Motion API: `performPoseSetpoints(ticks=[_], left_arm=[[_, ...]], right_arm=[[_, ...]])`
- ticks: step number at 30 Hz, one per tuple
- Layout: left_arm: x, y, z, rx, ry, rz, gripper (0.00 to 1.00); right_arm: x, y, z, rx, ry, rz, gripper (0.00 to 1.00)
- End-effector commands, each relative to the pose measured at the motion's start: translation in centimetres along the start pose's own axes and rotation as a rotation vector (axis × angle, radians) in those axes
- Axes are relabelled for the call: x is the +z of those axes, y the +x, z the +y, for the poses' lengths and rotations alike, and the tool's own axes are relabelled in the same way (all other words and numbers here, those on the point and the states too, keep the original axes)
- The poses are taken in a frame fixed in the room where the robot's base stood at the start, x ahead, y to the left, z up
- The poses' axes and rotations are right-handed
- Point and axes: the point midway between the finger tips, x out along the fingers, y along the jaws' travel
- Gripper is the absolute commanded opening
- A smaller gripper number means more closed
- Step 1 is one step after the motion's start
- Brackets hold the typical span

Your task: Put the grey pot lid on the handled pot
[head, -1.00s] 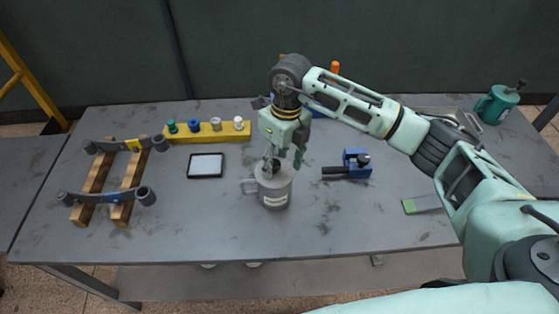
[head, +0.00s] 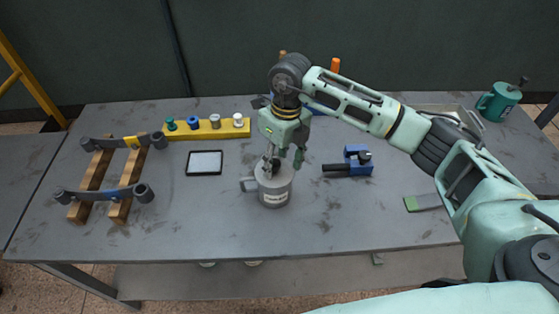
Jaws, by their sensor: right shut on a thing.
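The handled pot (head: 275,192) is a grey cylinder with a pale label and a handle on its left, upright on the table. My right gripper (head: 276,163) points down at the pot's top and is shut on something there. The grey pot lid is small and mostly hidden by the fingers; it appears to be at the pot's mouth, but I cannot tell whether it is seated. My left gripper is not in view.
A black-framed tablet (head: 205,163) lies left of the pot. A yellow rack (head: 208,131) with several coloured pieces is behind it. A blue clamp (head: 357,160) is right; a green mug (head: 498,101) stands far right.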

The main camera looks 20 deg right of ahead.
Motion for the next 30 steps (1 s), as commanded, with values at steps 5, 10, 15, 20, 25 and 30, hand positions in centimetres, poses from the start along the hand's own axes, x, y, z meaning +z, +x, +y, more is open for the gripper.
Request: performPoseSetpoints(ticks=[5,10,15,20,25,30], left_arm=[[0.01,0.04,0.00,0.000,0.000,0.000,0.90],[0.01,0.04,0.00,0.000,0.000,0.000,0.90],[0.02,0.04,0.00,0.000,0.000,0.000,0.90],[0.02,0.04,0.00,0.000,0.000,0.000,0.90],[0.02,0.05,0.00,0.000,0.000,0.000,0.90],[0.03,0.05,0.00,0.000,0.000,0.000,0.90]], right_arm=[[0.01,0.00,0.00,0.000,0.000,-0.001,0.20],[0.01,0.01,0.00,0.000,0.000,0.000,0.59],[0.00,0.02,0.00,0.000,0.000,0.000,0.73],[-0.01,0.03,0.00,0.000,0.000,0.000,0.73],[-0.02,0.05,0.00,0.000,0.000,0.000,0.82],[-0.01,0.05,0.00,0.000,0.000,0.000,0.97]])
